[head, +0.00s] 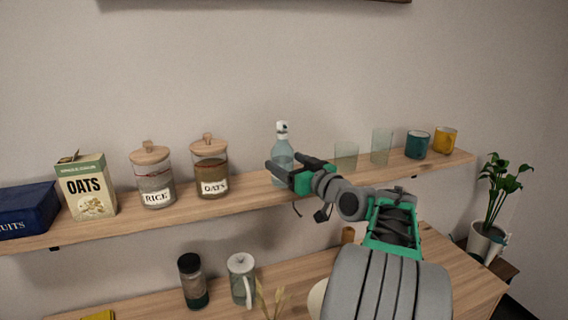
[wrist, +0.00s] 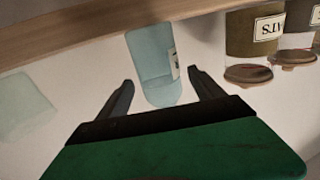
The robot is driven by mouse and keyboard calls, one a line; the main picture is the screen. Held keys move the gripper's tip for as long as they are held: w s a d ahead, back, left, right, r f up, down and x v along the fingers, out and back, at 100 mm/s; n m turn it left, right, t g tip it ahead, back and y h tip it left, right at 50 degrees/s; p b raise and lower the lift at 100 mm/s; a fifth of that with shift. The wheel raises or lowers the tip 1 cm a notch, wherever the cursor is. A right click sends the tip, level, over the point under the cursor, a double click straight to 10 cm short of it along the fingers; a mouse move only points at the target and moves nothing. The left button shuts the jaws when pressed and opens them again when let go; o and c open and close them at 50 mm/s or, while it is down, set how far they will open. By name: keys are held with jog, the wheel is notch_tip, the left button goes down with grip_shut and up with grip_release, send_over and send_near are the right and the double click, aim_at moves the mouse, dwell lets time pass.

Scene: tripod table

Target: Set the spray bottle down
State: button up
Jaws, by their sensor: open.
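The spray bottle (head: 283,150) is pale blue and see-through with a white head. It stands upright on the wooden wall shelf (head: 250,199), between the oats jar and the clear glasses. My gripper (head: 284,162) is open at the bottle, with one finger to each side of it. In the wrist view, which is upside down, the bottle (wrist: 150,55) shows between the spread fingers (wrist: 160,78) with a gap on both sides, and part of a label is visible. Its spray head cannot be made out there. In the head view my gripper hides part of its lower body.
Left of the bottle stand the oats jar (head: 210,170), rice jar (head: 153,178), oats box (head: 86,187) and blue box (head: 27,209). To the right are clear glasses (head: 381,147), a teal cup (head: 417,145) and a yellow cup (head: 445,141). A lower surface (head: 140,304) holds more items.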

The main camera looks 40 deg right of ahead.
jog(key=s+b, duration=0.2)
jog(key=s, duration=0.8)
jog(key=shift+b, duration=0.4)
